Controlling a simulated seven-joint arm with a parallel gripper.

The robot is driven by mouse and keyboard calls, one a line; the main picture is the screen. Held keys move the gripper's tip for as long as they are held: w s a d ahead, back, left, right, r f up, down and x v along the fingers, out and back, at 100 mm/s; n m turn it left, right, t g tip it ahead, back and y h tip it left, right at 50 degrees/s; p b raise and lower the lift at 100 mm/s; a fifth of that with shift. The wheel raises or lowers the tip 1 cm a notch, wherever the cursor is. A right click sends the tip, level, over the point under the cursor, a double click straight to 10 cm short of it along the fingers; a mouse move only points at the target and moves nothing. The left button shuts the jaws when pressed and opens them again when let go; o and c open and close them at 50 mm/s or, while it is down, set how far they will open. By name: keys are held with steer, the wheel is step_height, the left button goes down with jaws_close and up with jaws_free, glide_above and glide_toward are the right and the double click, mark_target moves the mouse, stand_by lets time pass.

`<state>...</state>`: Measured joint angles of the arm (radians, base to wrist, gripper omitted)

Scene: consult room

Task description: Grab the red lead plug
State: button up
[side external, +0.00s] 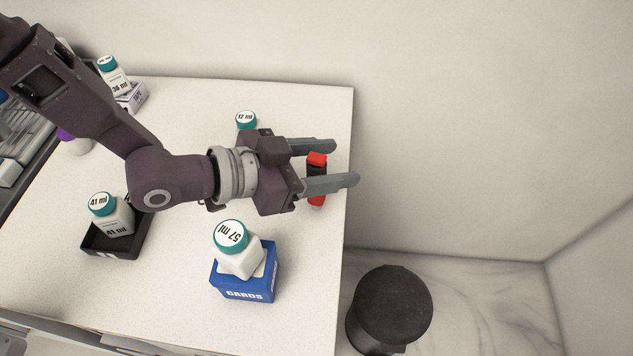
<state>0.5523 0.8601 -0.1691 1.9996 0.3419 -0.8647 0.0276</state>
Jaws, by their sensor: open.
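The red lead plug (316,159) is a small red and black piece near the right edge of the white table. Its red ends show above and below a dark middle. My gripper (345,163) is open, with its two grey fingers pointing right. In this view the plug shows between the fingers, and the lower finger covers part of it. I cannot tell whether either finger touches it or how far above the table the fingers are.
A 57 ml bottle (238,262) stands on a blue cards box (243,289). A 41 ml bottle (112,216) stands in a black tray (98,246). A 12 ml bottle (245,119) is behind my gripper.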

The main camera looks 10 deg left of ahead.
steer(key=shift+w+d+f, duration=0.15)
steer(key=shift+w+d, duration=0.05)
steer(key=shift+d, duration=0.05)
jaws_close()
